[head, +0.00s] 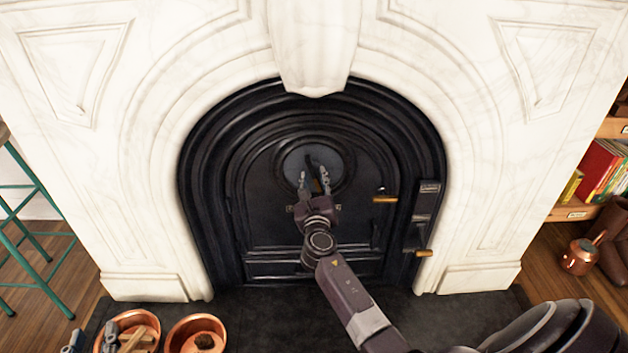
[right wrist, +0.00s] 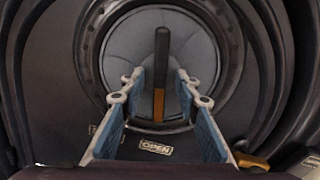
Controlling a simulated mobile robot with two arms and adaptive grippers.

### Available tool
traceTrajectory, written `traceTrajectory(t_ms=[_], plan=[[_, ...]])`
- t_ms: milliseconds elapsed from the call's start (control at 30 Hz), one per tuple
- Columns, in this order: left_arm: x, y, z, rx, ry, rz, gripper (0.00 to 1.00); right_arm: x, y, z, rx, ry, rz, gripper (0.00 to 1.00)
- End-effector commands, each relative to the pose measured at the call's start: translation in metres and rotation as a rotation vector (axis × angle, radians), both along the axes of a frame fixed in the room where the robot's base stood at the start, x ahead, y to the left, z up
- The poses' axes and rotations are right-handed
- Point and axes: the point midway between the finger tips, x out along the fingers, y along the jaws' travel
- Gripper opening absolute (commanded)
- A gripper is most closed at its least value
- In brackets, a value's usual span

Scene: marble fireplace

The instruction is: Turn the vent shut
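The round grey vent (head: 298,160) sits in the upper part of the black stove door. Its bar handle (right wrist: 161,62), black above and brass below, stands upright in the right wrist view. A plate reading OPEN (right wrist: 157,146) is just below the vent. My right gripper (head: 314,180) is in front of the vent. In the right wrist view its fingers (right wrist: 156,90) are spread, one on each side of the handle's lower part, with gaps showing.
Two copper bowls (head: 196,332) stand on the dark hearth at bottom left. Brass-tipped door handles (head: 385,199) project right of my right gripper. A white marble surround (head: 130,180) frames the stove. A copper pot (head: 580,257) and bookshelf are at far right, a green stool (head: 30,230) at left.

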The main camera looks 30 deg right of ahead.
Motion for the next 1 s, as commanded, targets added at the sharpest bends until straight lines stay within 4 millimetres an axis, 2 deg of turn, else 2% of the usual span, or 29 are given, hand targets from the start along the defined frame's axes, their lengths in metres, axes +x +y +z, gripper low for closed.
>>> traceTrajectory(t_ms=[267,533,567,1000], plan=[[0.0004,-0.0004,0.0018,-0.002,-0.008,0.0,0.29,0.0007,-0.0007,-0.0003,0.0,0.001,0.0,0.3],[0.0005,-0.0002,0.0017,-0.002,-0.007,0.0,0.29,0.0005,-0.0005,-0.0004,0.001,0.001,0.001,0.01],[0.0005,-0.0002,0.0017,-0.002,-0.007,0.0,0.29,0.0005,-0.0005,-0.0004,0.001,0.001,0.001,0.0],[0.0005,-0.0001,0.0015,-0.002,-0.007,0.0,0.29,0.0005,-0.0004,-0.0006,0.009,-0.004,0.001,0.0]])
